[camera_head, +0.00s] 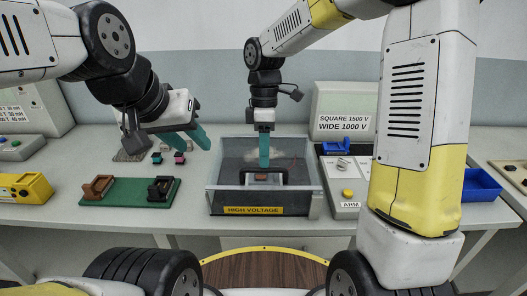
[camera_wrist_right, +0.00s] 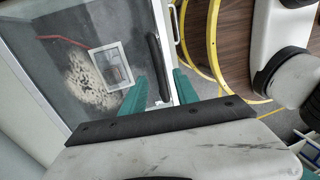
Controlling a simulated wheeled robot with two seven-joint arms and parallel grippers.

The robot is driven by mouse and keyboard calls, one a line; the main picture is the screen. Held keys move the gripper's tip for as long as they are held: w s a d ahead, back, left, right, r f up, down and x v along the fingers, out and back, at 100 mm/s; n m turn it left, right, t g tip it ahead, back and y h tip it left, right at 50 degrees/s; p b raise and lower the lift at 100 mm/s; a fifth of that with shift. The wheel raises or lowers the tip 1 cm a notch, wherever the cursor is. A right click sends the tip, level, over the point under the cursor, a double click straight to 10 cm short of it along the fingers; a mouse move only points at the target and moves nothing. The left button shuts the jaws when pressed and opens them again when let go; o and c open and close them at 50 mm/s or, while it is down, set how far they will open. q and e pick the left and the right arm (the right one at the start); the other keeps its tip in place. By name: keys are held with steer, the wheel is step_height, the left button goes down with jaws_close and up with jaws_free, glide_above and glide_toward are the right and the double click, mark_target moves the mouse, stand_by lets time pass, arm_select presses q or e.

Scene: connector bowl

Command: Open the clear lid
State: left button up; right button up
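The clear lid (camera_head: 235,160) lies closed on the grey box (camera_head: 215,200), which has a yellow HIGH VOLTAGE label. A black bar handle (camera_head: 283,176) is at the lid's front; it also shows in the right wrist view (camera_wrist_right: 154,50). My right gripper (camera_head: 264,164) points down at the handle. In the right wrist view its teal fingers (camera_wrist_right: 160,76) are apart, one on each side of the handle, with visible gaps. I cannot tell whether the fingertips reach down past the bar. My left gripper (camera_head: 197,141) is open and empty, left of the box and above the table.
A green board (camera_head: 130,192) with brown and black connector blocks lies left of the box. A control panel (camera_head: 345,190) with a yellow button stands close to its right. A blue bin (camera_head: 480,185) is farther right. A yellow device (camera_head: 24,187) sits far left.

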steer(key=shift+s+f, duration=0.15)
steer(key=shift+f, duration=0.55)
steer(key=shift+s+f, duration=0.1)
steer(key=shift+f, duration=0.55)
jaws_close()
stand_by(0.4)
